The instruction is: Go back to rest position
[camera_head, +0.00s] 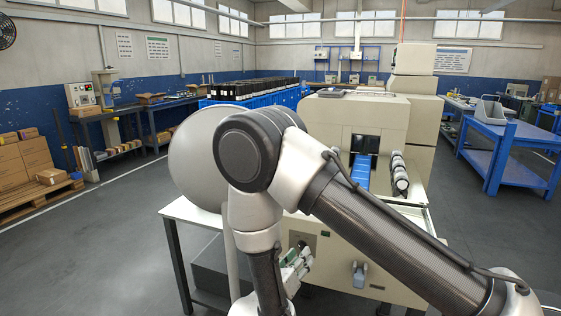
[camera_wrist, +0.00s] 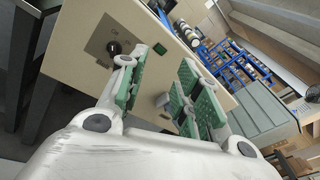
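My gripper (camera_wrist: 163,68) is open, with its green-padded fingers apart and nothing visible between the pads. In the head view my gripper (camera_head: 298,258) is low, below my bent arm and in front of the cream machine (camera_head: 330,257). In the wrist view the machine's front panel (camera_wrist: 82,35) lies beyond the fingers. It carries a black rotary knob (camera_wrist: 113,48) near the left finger and a green button (camera_wrist: 160,48) beyond the fingertips. I cannot tell whether a finger touches the panel.
A white table (camera_head: 190,210) stands left of the machine. My arm hides part of a large grey disc (camera_head: 190,160). A blue workbench (camera_head: 505,135) stands at the right, and boxes on a pallet (camera_head: 28,165) at the left. The grey floor (camera_head: 90,255) at front left is clear.

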